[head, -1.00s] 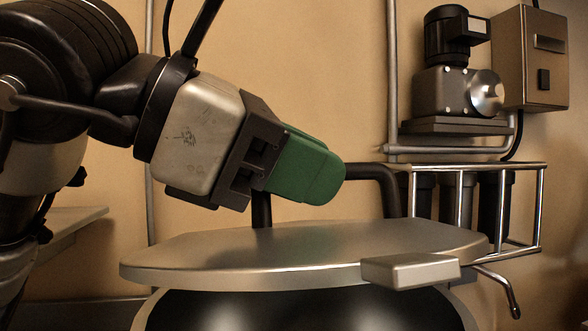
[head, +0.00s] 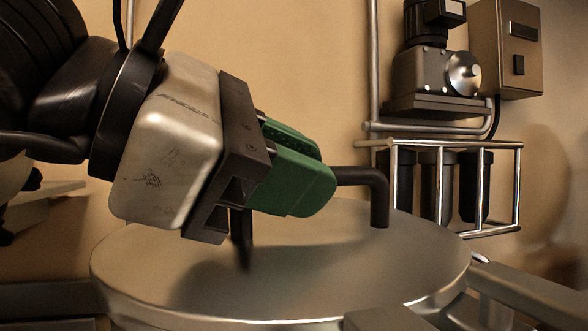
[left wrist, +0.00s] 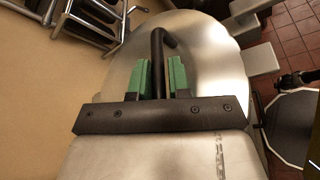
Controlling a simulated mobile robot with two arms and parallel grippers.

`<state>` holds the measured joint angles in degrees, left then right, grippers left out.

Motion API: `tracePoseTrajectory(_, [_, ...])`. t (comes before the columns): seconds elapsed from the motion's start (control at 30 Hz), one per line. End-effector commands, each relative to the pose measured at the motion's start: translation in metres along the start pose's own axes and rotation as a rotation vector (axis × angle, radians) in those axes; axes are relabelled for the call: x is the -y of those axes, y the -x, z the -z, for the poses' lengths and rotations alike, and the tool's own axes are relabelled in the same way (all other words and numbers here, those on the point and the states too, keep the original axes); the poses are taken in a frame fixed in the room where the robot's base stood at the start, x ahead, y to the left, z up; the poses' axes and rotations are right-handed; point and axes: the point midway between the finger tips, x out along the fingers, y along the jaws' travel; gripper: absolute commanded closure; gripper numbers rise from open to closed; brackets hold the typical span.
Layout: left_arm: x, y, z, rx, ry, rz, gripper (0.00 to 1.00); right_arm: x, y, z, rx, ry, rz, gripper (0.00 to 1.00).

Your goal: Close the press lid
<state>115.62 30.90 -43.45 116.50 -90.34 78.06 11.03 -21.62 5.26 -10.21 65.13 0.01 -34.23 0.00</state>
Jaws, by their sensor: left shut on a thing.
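The press lid (head: 330,275) is a wide, round, brushed-metal plate in the lower middle of the head view. It also shows in the left wrist view (left wrist: 215,60). A black bent bar handle (head: 378,195) stands up from its top. My left gripper (head: 300,175), with green fingers, is shut on this handle. In the left wrist view the handle (left wrist: 158,65) passes between the fingers (left wrist: 160,75). A flat metal tab (head: 375,319) sits at the lid's front edge, cut by the frame. The press body below is hidden. I do not see my right gripper.
A motor (head: 435,65) and a grey control box (head: 507,48) are on the back wall. A metal tube rack (head: 480,190) with black cylinders is behind the lid on the right. A grey bar (head: 530,293) lies right of the lid. A tiled floor (left wrist: 290,35) shows in the wrist view.

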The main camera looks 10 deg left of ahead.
Motion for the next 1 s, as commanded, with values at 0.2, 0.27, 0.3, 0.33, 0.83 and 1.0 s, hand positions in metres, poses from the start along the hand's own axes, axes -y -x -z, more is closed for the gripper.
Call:
tracePoseTrajectory(0.2, [0.0025, -0.0010, 0.0020, 0.000, -0.013, -0.002, 1.00, -0.0002, 0.0038, 0.0069, -0.003, -0.001, 0.000, 1.00])
tracePoseTrajectory(0.27, [0.0029, -0.0012, 0.0023, -0.001, -0.013, -0.002, 1.00, -0.0002, 0.0041, 0.0074, -0.003, -0.001, 0.000, 1.00])
tracePoseTrajectory(0.3, [0.0031, -0.0013, 0.0024, -0.002, -0.014, -0.001, 1.00, -0.0002, 0.0042, 0.0075, -0.003, -0.001, 0.000, 1.00])
tracePoseTrajectory(0.33, [0.0032, -0.0014, 0.0025, -0.002, -0.014, -0.001, 1.00, -0.0002, 0.0042, 0.0075, -0.003, -0.001, 0.000, 1.00])
tracePoseTrajectory(0.83, [0.0037, -0.0018, 0.0031, -0.004, -0.012, 0.001, 0.60, -0.0001, 0.0039, 0.0073, -0.004, -0.001, 0.000, 1.00])
tracePoseTrajectory(1.0, [0.0032, 0.0010, 0.0026, -0.003, -0.011, 0.000, 0.60, -0.0001, 0.0039, 0.0072, -0.004, -0.001, 0.000, 1.00])
